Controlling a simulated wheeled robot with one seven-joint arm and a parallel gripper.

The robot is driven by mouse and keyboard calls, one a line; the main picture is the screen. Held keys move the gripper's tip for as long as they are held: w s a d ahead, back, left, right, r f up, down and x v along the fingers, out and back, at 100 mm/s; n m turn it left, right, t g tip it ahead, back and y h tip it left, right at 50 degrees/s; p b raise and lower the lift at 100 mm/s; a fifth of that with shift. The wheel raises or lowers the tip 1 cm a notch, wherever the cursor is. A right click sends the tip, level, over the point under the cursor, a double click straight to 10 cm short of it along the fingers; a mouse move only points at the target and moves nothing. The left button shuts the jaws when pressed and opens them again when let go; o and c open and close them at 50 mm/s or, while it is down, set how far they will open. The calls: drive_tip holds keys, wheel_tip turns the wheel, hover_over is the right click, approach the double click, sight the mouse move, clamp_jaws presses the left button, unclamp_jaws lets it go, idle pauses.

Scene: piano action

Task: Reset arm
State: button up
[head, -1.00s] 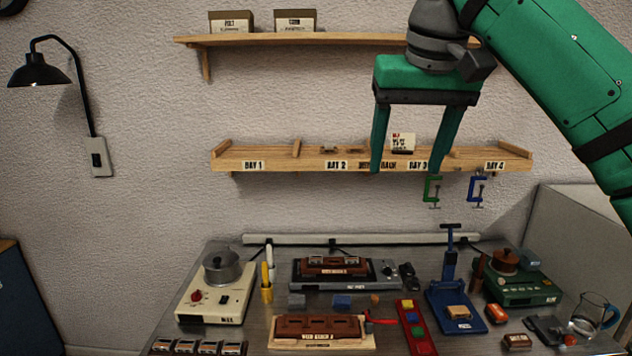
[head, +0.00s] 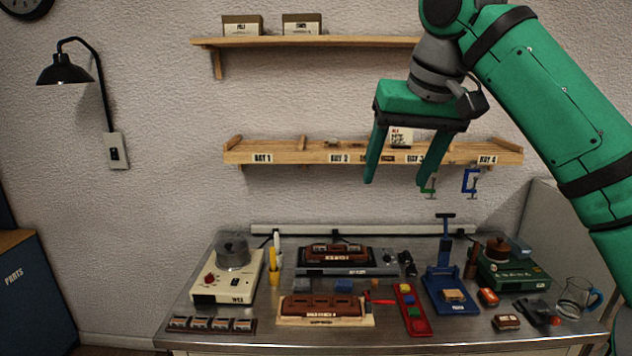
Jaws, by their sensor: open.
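My green gripper (head: 394,184) hangs from the green arm at the upper right of the head view. Its two fingers point down, spread apart, with nothing between them that it holds. It appears in front of the lower wall shelf (head: 310,152), overlapping the part around the BAY 3 label. It is well above the workbench (head: 440,335). A white card (head: 401,137) on the shelf shows between the fingers.
The bench holds a cream heater with a pot (head: 230,280), brown wooden blocks (head: 322,306), a blue press (head: 446,285), a red tray (head: 412,308), a green unit (head: 508,272) and a glass jug (head: 575,298). Clamps (head: 471,181) hang under the shelf. An upper shelf (head: 300,41) holds boxes.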

drive_tip(key=w+a+f+t+y, duration=0.25)
drive_tip(key=w+a+f, duration=0.2)
drive_tip(key=f, duration=0.35)
drive_tip(key=w+a+f+t+y, duration=0.1)
drive_tip(key=w+a+f+y, duration=0.3)
drive_tip(key=f, duration=0.4)
drive_tip(key=w+a+f+t+y, duration=0.1)
drive_tip(key=w+a+f, duration=0.35)
drive_tip(key=f, duration=0.35)
drive_tip(key=s+a+f+m+t, duration=0.2)
drive_tip(key=s+a+f+t, duration=0.1)
drive_tip(key=f, duration=0.8)
drive_tip(key=s+a+f+m+t, duration=0.2)
drive_tip(key=a+f+m+t, duration=0.15)
drive_tip(key=f, duration=0.75)
drive_tip(key=s+d+f+m+h, duration=0.1)
drive_tip(key=s+f+h, duration=0.3)
drive_tip(key=s+f, duration=0.7)
drive_tip(key=s+d+f+h, duration=0.1)
drive_tip(key=s+f+h, duration=0.4)
drive_tip(key=s, duration=1)
drive_tip(key=s+d+r+n, duration=0.2)
drive_tip(key=s+n, duration=0.1)
drive_tip(key=s, duration=0.9)
drive_tip(key=s+d+r+n, duration=0.2)
drive_tip(key=s+n, duration=0.1)
drive_tip(key=s, duration=0.9)
drive_tip(key=shift+g, duration=0.3)
